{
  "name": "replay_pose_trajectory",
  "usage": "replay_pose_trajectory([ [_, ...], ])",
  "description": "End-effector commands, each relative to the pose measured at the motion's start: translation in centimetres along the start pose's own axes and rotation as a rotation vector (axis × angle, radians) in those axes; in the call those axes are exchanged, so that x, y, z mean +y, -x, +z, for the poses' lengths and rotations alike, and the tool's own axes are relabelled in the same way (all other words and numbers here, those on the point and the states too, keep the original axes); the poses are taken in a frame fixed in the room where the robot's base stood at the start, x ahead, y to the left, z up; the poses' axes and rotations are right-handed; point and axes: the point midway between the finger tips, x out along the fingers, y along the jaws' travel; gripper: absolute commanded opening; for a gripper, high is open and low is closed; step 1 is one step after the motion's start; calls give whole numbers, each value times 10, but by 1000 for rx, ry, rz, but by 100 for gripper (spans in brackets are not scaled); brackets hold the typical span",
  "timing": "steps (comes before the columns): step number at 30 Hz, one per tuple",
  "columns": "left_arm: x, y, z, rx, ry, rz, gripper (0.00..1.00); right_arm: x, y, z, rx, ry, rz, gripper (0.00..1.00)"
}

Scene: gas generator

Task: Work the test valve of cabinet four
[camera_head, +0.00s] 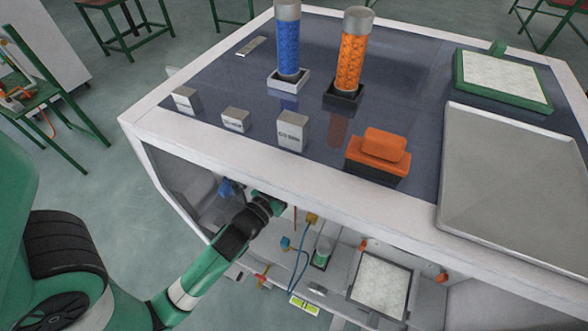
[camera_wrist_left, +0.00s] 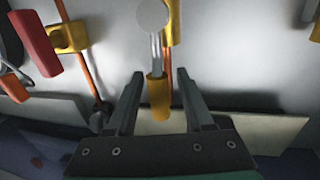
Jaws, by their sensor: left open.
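In the head view my left arm reaches into the open front of the white cabinet (camera_head: 180,140), under its top. The wrist end (camera_head: 262,205) is inside; the fingers are hidden there. In the left wrist view my left gripper (camera_wrist_left: 160,76) is open. A yellow cylindrical fitting (camera_wrist_left: 158,100) with a metal rod and a pale round end shows between the fingers, with no visible grip on it. A red handle-like part (camera_wrist_left: 38,44) and a yellow block (camera_wrist_left: 68,37) on a copper pipe lie to the left. I cannot tell which part is the test valve. My right gripper is out of view.
On the cabinet top stand a blue-filled column (camera_head: 287,48), an orange-filled column (camera_head: 353,55), small label blocks (camera_head: 292,131), an orange-topped box (camera_head: 378,158) and a grey tray (camera_head: 515,190). Below the top edge are a blue hose (camera_head: 302,265) and a framed panel (camera_head: 380,285).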

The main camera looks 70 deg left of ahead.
Motion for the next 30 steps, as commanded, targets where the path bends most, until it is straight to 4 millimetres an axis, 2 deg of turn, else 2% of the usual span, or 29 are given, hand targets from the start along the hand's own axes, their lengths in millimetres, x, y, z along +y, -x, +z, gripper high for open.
replay_pose_trajectory([
  [6, 0, 0, 0, 0, 0, 0, 50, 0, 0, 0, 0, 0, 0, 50],
  [12, 0, 0, 0, 0, 0, 0, 14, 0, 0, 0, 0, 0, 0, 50],
  [15, 0, 0, 0, 0, 0, 0, 0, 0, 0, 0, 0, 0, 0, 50],
  [30, 0, 0, 0, 0, 0, 0, 0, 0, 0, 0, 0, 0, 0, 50],
])
